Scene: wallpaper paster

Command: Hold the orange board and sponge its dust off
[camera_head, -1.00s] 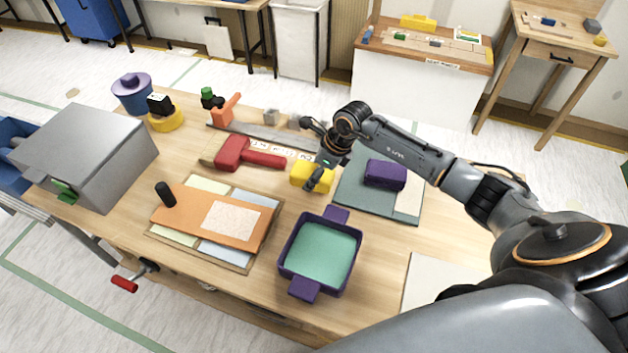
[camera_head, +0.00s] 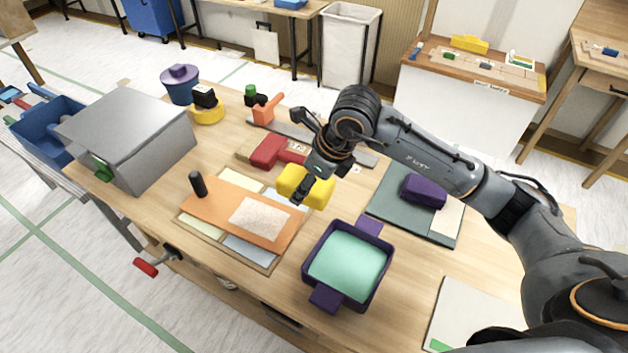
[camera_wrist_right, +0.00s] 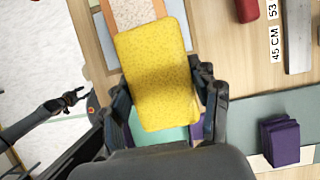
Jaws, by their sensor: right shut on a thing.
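The orange board (camera_head: 208,205) lies flat on a framed panel of pale coloured tiles (camera_head: 250,247). A black knob handle (camera_head: 197,183) stands at its left end, and a pale speckled dust patch (camera_head: 260,218) covers its right part. My right gripper (camera_head: 311,188) is shut on the yellow sponge (camera_head: 290,184), right of the board and above the table. In the right wrist view the sponge (camera_wrist_right: 158,70) sits between the fingers and partly hides the dust patch (camera_wrist_right: 132,12). My left gripper (camera_wrist_right: 76,98) is open and empty in that view, away from the board.
A purple tray with a green inside (camera_head: 348,265) stands right of the board. A purple block (camera_head: 423,191) rests on a dark green mat (camera_head: 385,205). A red tool (camera_head: 270,152) lies behind the board; a grey box (camera_head: 130,125) stands at the left.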

